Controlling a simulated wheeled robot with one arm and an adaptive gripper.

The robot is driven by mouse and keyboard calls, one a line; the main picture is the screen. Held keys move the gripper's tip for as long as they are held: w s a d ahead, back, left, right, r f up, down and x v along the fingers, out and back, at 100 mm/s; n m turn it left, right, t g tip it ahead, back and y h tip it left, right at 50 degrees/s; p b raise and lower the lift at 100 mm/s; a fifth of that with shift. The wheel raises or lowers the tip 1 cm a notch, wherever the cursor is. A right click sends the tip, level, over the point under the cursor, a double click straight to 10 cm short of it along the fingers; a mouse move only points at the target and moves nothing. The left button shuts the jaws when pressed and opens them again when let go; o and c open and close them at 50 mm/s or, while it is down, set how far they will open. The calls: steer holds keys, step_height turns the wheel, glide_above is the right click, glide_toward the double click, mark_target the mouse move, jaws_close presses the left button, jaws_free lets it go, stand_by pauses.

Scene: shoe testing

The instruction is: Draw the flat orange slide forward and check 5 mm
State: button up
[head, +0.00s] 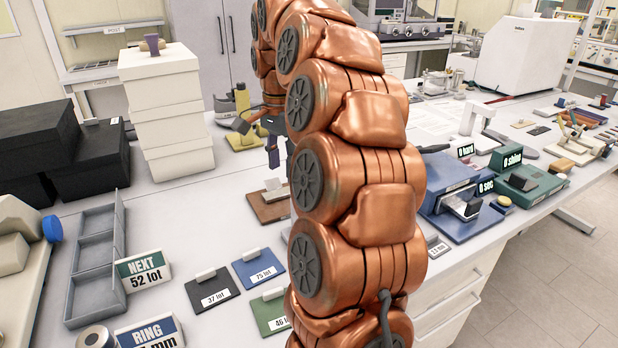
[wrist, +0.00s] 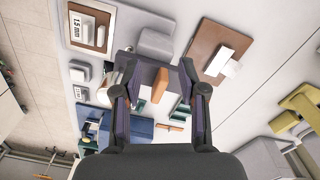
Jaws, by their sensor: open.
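In the wrist view, the two dark fingers of my gripper (wrist: 157,82) are spread apart. A narrow flat orange piece (wrist: 160,86) shows between them; I cannot tell its depth relative to the fingertips or whether they touch it. Another small orange piece (wrist: 171,128) shows lower down between the fingers. In the head view, only a purple finger of my gripper (head: 273,150) shows clearly, behind my copper arm, which hides the middle of the bench. No orange slide can be made out there.
A brown board with a white block (wrist: 228,61) lies beside the fingers. A framed tray marked 1.5 mm (wrist: 88,28) is at upper left. In the head view, stacked white boxes (head: 160,110), a grey divided tray (head: 98,262) and blue and green testers (head: 524,186) stand on the bench.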

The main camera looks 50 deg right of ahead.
steer(key=d+m, duration=0.1)
steer(key=d, duration=0.2)
steer(key=d+m, duration=0.2)
steer(key=d, duration=0.1)
steer(key=shift+d+r+m, duration=0.2)
steer(key=shift+m, duration=0.1)
steer(key=shift+s+d+m, duration=0.2)
steer(key=shift+d+m, duration=0.1)
steer(key=shift+d, duration=0.25)
steer(key=shift+f+p, duration=0.8)
steer(key=shift+f, duration=3.05)
steer(key=shift+c, duration=0.4)
jaws_close()
